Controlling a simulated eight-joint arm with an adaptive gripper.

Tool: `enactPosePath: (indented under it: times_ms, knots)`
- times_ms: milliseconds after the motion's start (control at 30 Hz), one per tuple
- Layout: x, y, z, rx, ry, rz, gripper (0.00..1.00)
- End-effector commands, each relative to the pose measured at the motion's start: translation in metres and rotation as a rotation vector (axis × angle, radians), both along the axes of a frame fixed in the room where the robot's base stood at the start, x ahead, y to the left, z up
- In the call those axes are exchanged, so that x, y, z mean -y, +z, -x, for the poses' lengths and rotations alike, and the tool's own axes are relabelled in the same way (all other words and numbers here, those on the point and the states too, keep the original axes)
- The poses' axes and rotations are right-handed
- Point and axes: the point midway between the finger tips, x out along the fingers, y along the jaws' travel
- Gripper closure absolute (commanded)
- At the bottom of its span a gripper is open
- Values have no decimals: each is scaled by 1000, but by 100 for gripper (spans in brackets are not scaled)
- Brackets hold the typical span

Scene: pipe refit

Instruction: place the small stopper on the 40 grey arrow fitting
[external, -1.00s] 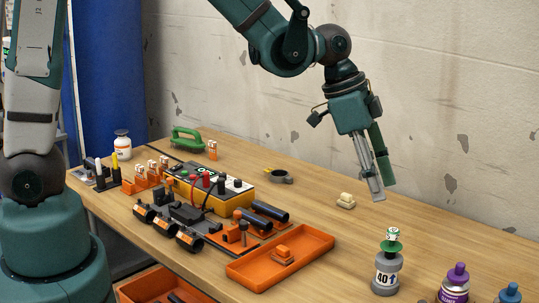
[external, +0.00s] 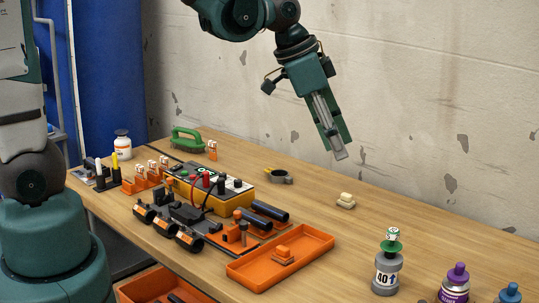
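The grey fitting (external: 387,277) marked "40" with an up arrow stands upright at the front right of the table. On its top sits a small stopper (external: 391,241) with a green flange and a white cap with green marks. My gripper (external: 341,155) hangs in the air above the back of the table, up and left of the fitting and well apart from it. Its fingers look close together and I see nothing between them, but the angle hides whether they are shut.
An orange tray (external: 315,258) with an orange piece stands left of the fitting. Purple (external: 455,278) and blue (external: 509,294) capped bottles stand to its right. A cream block (external: 345,201) lies behind. A yellow-black device (external: 210,190) and several pipe parts crowd the left. The wall is close behind.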

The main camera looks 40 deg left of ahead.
Motion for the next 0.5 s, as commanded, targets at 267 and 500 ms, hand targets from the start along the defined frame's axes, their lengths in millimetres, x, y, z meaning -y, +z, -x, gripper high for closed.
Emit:
enactPosePath:
  times_ms: [267,500]
  knots:
    - [-58,30,19,24,155,16,68]
    - [-103,49,39,47,285,32,68]
